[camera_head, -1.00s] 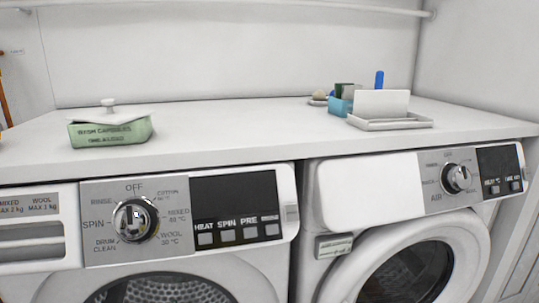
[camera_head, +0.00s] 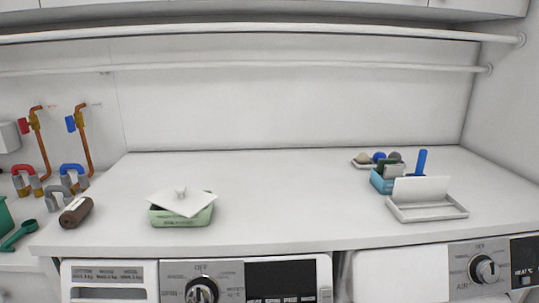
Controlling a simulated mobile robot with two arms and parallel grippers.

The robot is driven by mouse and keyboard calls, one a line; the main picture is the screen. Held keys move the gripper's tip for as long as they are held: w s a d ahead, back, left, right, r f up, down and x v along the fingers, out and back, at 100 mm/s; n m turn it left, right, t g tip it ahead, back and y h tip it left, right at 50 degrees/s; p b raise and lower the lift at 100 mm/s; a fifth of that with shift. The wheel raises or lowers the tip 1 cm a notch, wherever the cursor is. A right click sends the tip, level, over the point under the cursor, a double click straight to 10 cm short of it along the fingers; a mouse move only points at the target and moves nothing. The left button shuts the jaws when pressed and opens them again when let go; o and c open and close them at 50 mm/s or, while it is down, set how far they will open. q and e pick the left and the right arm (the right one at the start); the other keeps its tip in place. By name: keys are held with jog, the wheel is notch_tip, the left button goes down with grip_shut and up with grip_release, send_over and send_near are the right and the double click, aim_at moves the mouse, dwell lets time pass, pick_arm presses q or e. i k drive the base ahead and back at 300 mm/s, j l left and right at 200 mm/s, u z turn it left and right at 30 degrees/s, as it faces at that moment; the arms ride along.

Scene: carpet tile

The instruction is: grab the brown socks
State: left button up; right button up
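A rolled brown bundle (camera_head: 76,212), which looks like the brown socks, lies at the left front corner of the white countertop (camera_head: 280,205). It is left of a green box and apart from it. Neither of my grippers shows in the head view.
The green box (camera_head: 181,219) has a white lid (camera_head: 181,201) sitting askew on it. At the right stand a blue container (camera_head: 382,182) and a white tray with an upright panel (camera_head: 428,208). Copper pipes (camera_head: 42,150) rise at the left. White rails (camera_head: 290,68) cross above. The counter's middle is clear.

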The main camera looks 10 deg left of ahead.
aim_at(75, 212)
jog(key=u, duration=1.5)
jog(key=i+j+z, duration=0.1)
jog(key=i+z, duration=0.25)
jog(key=i, duration=0.15)
